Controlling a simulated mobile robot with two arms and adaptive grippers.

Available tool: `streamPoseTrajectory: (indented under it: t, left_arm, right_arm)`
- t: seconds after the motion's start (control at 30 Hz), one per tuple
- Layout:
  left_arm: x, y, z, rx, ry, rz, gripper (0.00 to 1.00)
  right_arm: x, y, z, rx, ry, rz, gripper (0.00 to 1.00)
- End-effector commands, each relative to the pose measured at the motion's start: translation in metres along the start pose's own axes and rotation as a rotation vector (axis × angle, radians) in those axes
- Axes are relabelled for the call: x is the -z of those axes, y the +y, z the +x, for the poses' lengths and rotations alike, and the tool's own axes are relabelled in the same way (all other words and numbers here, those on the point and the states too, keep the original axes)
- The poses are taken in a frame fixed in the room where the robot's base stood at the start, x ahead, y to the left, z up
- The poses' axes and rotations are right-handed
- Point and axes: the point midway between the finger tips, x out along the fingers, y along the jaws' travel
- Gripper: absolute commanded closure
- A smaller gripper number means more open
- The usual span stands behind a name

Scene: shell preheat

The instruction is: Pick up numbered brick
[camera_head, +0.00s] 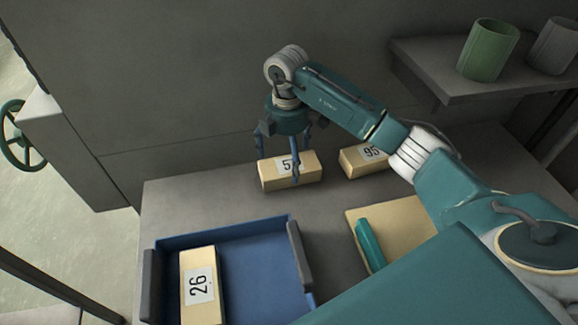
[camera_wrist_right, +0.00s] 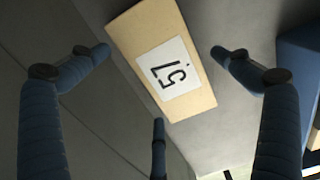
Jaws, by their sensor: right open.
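A pale wooden brick (camera_head: 272,184) with a white label stands on the grey bench. Its number begins with 5, and the second digit looks like a 7 in the wrist view (camera_wrist_right: 138,28). My right gripper (camera_head: 283,158) points down over this brick, its blue fingers spread, open and empty. In the wrist view the brick lies between the spread fingers. One finger partly hides the label in the head view. A second brick (camera_head: 350,165), labelled 95, sits to the right, partly behind my arm. A third brick (camera_head: 198,258), labelled 26, lies in the blue tray (camera_head: 262,262). My left gripper is not in view.
A tan board (camera_head: 400,222) with a teal object (camera_head: 370,244) lies right of the tray, partly hidden by my arm. A shelf (camera_head: 440,88) at upper right holds a green cup (camera_head: 487,50) and a grey cup (camera_head: 553,46). A wall stands behind the bench.

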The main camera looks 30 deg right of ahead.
Motion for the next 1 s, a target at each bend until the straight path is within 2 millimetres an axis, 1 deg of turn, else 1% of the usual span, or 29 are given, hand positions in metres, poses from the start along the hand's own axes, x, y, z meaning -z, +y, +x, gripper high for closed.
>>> streamPoseTrajectory:
  t: [0.03, 0.1, 0.2, 0.47, 0.5, 0.57, 0.6, 0.67, 0.73, 0.77, 1.0]
  left_arm:
    - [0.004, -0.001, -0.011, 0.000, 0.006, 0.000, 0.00]
    - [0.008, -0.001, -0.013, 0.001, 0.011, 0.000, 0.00]
    - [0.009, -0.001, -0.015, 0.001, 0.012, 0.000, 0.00]
    - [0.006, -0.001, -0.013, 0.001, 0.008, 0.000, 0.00]
    - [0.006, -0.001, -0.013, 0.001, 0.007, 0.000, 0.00]
    - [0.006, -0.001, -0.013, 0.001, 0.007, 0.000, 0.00]
    - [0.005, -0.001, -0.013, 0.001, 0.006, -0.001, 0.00]
    - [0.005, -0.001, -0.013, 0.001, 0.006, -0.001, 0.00]
    - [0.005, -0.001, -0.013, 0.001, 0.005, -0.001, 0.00]
    - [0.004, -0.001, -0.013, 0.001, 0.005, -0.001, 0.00]
    - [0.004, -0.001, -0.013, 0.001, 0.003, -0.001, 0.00]
  right_arm:
    - [-0.001, 0.000, 0.004, 0.006, -0.001, 0.000, 0.00]
    - [-0.001, 0.000, 0.015, 0.004, 0.000, 0.000, 0.00]
    - [-0.001, 0.000, 0.025, 0.002, -0.001, 0.000, 0.00]
    - [-0.001, 0.001, 0.028, -0.001, 0.000, -0.001, 0.00]
    - [-0.001, 0.001, 0.028, -0.001, 0.000, -0.001, 0.08]
    - [-0.001, 0.001, 0.028, -0.001, 0.000, -0.001, 0.20]
    - [-0.001, 0.001, 0.028, 0.000, 0.000, -0.001, 0.28]
    - [-0.001, 0.001, 0.028, 0.000, 0.000, -0.001, 0.40]
    - [-0.001, 0.001, 0.028, 0.000, 0.000, -0.001, 0.54]
    - [-0.001, 0.002, 0.027, -0.002, 0.001, -0.001, 0.57]
    - [-0.001, 0.002, 0.026, -0.002, 0.001, -0.001, 0.57]
